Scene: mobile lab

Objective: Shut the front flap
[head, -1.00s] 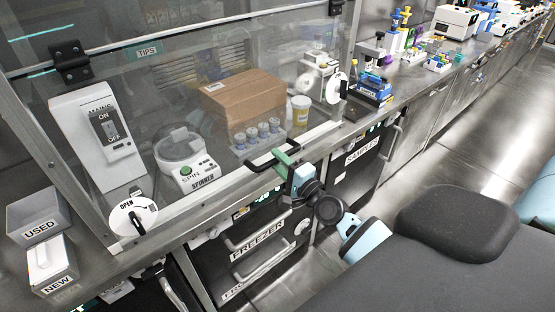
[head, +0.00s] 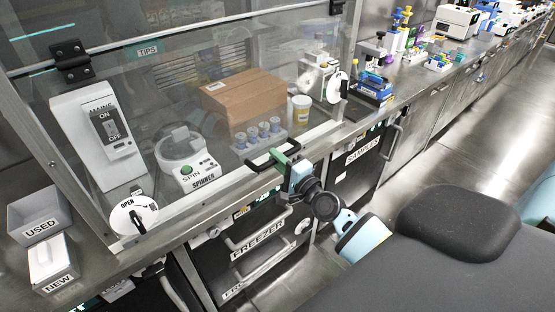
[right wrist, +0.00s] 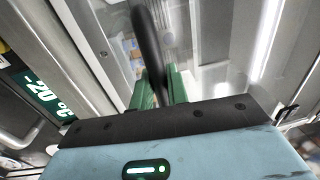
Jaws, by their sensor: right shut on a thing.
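The front flap (head: 228,62) is a clear panel hung on black hinges at its top, in front of the bench enclosure. It hangs down over the front, with its lower edge close to the enclosure's front sill; I cannot tell whether it is fully flush. A black bar handle (head: 258,164) sits at its lower edge. My right gripper (head: 281,157) has its green fingers shut on this handle. In the right wrist view the dark handle (right wrist: 148,45) runs up between the green fingers (right wrist: 158,88). My left gripper is not in view.
White dials (head: 122,213) (head: 333,91) with black levers sit at both lower corners; the left one reads OPEN. Behind the flap are a spinner (head: 182,158), a cardboard box (head: 243,99) and several capped tubes. USED (head: 38,213) and NEW (head: 50,264) bins stand left. The freezer (head: 262,240) is below.

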